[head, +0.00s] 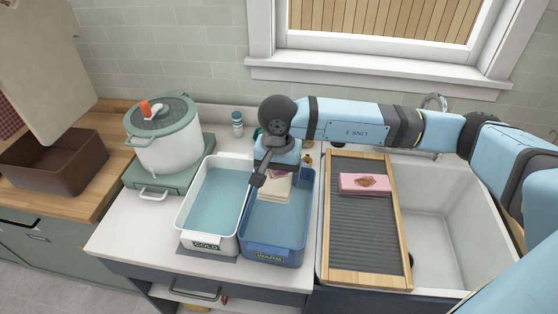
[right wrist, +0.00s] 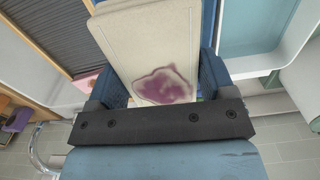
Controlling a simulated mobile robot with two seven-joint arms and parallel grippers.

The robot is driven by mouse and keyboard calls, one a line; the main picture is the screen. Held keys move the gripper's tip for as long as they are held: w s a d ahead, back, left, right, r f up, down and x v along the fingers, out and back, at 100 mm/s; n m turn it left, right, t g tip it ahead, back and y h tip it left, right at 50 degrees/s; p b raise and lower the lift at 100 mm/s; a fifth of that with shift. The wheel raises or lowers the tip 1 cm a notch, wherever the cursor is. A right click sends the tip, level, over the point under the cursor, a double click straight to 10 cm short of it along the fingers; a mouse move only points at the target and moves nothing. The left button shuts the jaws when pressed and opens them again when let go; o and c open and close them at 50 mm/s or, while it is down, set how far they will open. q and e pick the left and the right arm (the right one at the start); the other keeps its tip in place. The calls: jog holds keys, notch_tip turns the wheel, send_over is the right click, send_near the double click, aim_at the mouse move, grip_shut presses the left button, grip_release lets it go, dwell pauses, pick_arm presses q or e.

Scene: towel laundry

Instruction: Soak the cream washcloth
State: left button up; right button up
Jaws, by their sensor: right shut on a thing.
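The cream washcloth (head: 275,188) hangs from my right gripper (head: 273,168) over the back half of the blue WARM tub (head: 277,250). In the right wrist view the cream washcloth (right wrist: 150,40) shows a purple stain and runs between the two fingers. My right gripper (right wrist: 163,92) is shut on its edge. The blue tub holds water. I cannot tell whether the cloth's lower end touches the water. My left gripper is not in view.
The white COLD tub (head: 208,232) of water stands just left. A lidded pot (head: 165,145) and a small bottle (head: 237,124) stand behind left.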

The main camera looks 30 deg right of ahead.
jog(key=shift+s+d+f+b, duration=0.1)
jog(key=shift+s+f+b, duration=0.05)
jog(key=shift+f, duration=0.3)
jog(key=shift+s+d+f+b, duration=0.1)
jog(key=shift+f+b, duration=0.05)
jog(key=shift+f, duration=0.25)
notch_tip(320, 180, down, 8)
jog(key=b, duration=0.6)
jog(key=shift+f, duration=0.15)
jog(key=shift+w+a, duration=0.1)
jog(key=o, duration=0.9)
